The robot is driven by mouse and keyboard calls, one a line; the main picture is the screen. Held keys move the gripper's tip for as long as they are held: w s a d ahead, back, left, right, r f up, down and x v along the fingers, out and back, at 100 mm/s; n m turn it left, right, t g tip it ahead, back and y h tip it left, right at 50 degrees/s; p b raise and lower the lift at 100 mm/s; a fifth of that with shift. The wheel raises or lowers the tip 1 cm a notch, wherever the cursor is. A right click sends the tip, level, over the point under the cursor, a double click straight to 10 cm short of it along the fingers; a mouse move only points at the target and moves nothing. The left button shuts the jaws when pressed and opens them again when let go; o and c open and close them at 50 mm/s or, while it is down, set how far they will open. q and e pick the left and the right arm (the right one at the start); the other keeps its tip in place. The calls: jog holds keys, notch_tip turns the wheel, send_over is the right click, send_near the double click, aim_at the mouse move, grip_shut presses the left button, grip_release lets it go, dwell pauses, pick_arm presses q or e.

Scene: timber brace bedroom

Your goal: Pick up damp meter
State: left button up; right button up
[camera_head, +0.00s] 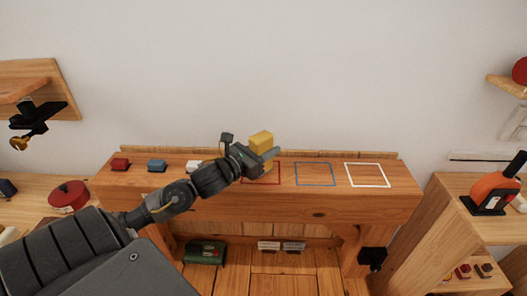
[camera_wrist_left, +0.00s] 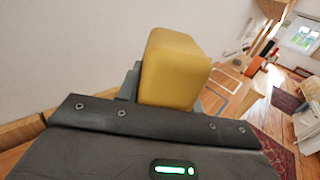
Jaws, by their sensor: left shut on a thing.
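A yellow block-shaped thing with rounded edges (camera_head: 261,138), which I take to be the damp meter, is in my left gripper (camera_head: 265,153). The gripper is shut on it, over the wooden bench near the red outlined square. In the left wrist view the yellow damp meter (camera_wrist_left: 175,72) stands up between the fingers, which hide its lower part. Its face and any markings do not show. My right gripper is not in view.
The blue and white squares are empty. An orange-black tool (camera_head: 491,190) stands at right.

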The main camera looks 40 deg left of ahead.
aim_at(256, 143)
pick_arm(q)
jog(key=shift+r, duration=0.55)
notch_tip(256, 143, up, 2)
jog(key=shift+r, duration=0.2)
jog(key=s+r, duration=0.1)
jog(key=r, duration=0.1)
jog(key=s+r, duration=0.2)
jog(key=s+d+r, duration=0.1)
jog(key=s+r, duration=0.1)
jog(key=shift+s, duration=0.1)
jog(key=s+d+r+p, duration=0.1)
jog(key=s+r+p, duration=0.2)
jog(key=s+p, duration=0.5)
jog(key=p, duration=0.7)
jog(key=shift+s+d+r+p, duration=0.15)
jog(key=shift+s+r+p, duration=0.15)
jog(key=shift+p, duration=0.1)
